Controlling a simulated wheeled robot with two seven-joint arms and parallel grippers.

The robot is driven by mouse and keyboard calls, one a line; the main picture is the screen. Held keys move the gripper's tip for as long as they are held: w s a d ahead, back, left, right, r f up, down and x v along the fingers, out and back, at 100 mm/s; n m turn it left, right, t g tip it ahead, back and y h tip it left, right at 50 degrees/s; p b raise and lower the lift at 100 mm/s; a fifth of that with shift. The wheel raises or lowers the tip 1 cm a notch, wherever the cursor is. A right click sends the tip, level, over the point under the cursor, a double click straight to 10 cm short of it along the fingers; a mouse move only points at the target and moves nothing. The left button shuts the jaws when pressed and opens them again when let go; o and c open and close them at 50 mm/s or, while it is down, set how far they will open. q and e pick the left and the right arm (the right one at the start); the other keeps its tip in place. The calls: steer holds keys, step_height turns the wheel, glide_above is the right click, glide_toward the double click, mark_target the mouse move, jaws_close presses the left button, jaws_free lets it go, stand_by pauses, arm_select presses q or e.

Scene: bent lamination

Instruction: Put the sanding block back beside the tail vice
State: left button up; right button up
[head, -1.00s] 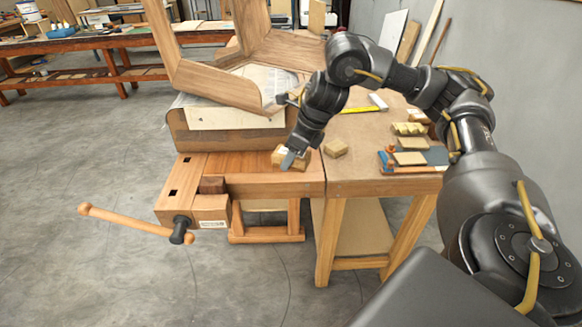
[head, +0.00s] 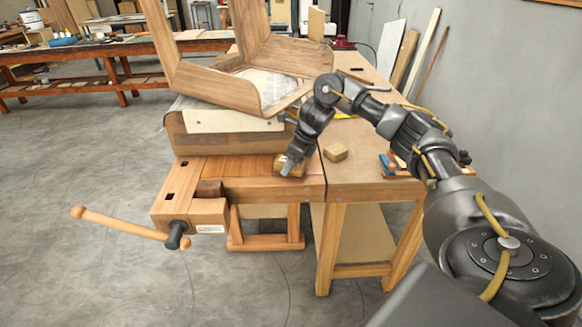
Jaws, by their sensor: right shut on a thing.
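The tail vice (head: 196,214) is at the near left end of the wooden workbench (head: 255,189), with a long wooden handle bar (head: 120,224). My right gripper (head: 288,168) reaches down at the bench's right end, its fingers shut on a tan wooden block (head: 300,171), which looks like the sanding block. The gripper partly hides this block. It is at the bench top, well to the right of the vice; I cannot tell whether it touches the wood. My left gripper is out of view.
A small loose block (head: 336,153) lies on the adjoining table (head: 365,173). The bench top between vice and gripper is clear. My right arm hides part of the table.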

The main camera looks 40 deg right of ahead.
steer(key=shift+f, duration=0.6)
steer(key=shift+d+f, duration=0.1)
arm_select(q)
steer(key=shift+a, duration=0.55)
